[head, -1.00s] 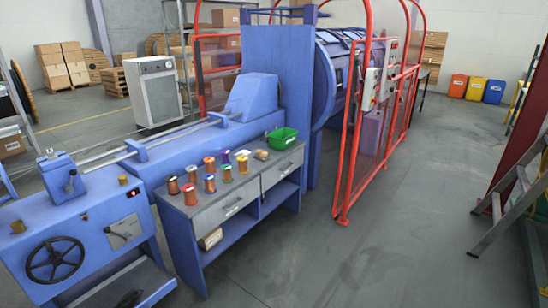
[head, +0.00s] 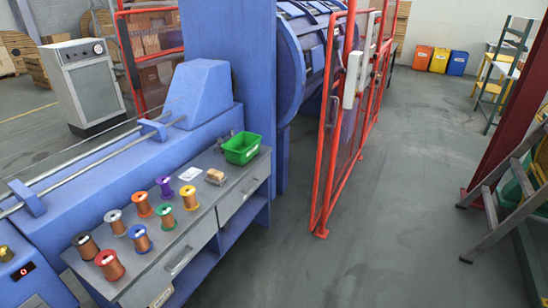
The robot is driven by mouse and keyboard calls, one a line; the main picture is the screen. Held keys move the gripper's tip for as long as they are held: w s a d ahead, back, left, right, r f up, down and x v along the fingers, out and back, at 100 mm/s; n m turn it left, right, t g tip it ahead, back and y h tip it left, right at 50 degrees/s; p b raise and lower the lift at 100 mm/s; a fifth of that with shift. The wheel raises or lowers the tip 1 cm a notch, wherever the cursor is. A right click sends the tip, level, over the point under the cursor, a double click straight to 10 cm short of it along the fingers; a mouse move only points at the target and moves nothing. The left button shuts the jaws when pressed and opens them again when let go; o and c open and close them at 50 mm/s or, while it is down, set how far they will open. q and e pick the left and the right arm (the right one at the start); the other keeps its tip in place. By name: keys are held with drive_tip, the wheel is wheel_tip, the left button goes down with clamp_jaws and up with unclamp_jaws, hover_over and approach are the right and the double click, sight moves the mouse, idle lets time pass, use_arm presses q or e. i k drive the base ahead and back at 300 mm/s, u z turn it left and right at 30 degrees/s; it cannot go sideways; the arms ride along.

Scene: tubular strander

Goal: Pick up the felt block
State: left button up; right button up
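A small tan block (head: 215,175), which looks like the felt block, lies on the grey top of the workbench (head: 200,222). It is near the bench's far end, just in front of the green bin (head: 241,148) and right of a flat white item (head: 188,173). It is too small to make out its texture. Neither of my grippers shows in the head view.
Several wire spools, such as a purple one (head: 165,187), stand left of the block. The blue machine (head: 120,160) runs behind the bench. A red guard frame (head: 327,150) stands to the right. The grey floor (head: 390,220) is open between it and a ladder (head: 500,205).

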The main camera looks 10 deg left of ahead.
sight(215, 177)
drive_tip(key=u, duration=0.2)
drive_tip(key=i, duration=1.8)
drive_tip(key=u, duration=1.55)
drive_tip(key=i, duration=0.7)
drive_tip(key=u, duration=0.55)
